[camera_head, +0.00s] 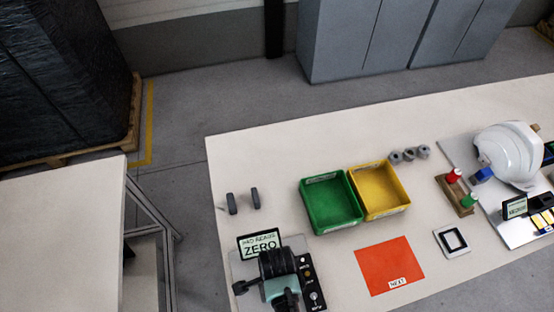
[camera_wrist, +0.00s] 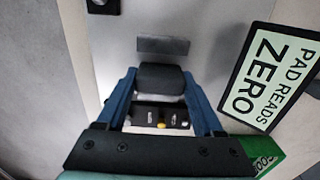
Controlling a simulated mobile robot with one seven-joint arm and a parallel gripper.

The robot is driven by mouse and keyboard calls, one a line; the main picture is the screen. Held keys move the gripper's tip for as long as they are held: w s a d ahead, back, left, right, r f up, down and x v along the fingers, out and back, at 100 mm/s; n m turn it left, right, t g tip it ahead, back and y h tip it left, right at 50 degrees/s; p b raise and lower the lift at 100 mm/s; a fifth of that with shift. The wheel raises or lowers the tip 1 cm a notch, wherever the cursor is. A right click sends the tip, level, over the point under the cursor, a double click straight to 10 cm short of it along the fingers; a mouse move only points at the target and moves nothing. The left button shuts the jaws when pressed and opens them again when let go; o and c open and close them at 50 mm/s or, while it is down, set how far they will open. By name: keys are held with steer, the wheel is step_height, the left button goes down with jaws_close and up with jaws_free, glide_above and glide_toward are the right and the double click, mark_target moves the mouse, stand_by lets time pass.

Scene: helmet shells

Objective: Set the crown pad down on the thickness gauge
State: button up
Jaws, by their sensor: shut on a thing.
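The crown pad (camera_wrist: 161,78) is a dark grey, rounded block. In the wrist view my gripper (camera_wrist: 160,85) is shut on it, with a blue finger on either side. The thickness gauge (camera_head: 240,268) is at the table's near left, with a sign (camera_head: 260,243) reading "PAD READS ZERO", also large in the wrist view (camera_wrist: 268,82). In the head view my gripper (camera_head: 278,264) is over the gauge and hides much of it. A flat grey piece (camera_wrist: 163,46) lies just beyond the pad. I cannot tell whether the pad touches the gauge.
Two dark pads (camera_head: 243,200) stand left of a green bin (camera_head: 331,204) and a yellow bin (camera_head: 380,190). An orange mat (camera_head: 389,266) lies right of the gauge. A white helmet shell (camera_head: 509,153) is at the right. The table's far left is clear.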

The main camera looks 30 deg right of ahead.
steer(key=o, duration=1.3)
step_height(320, 180, up, 13)
steer(key=shift+f, duration=0.1)
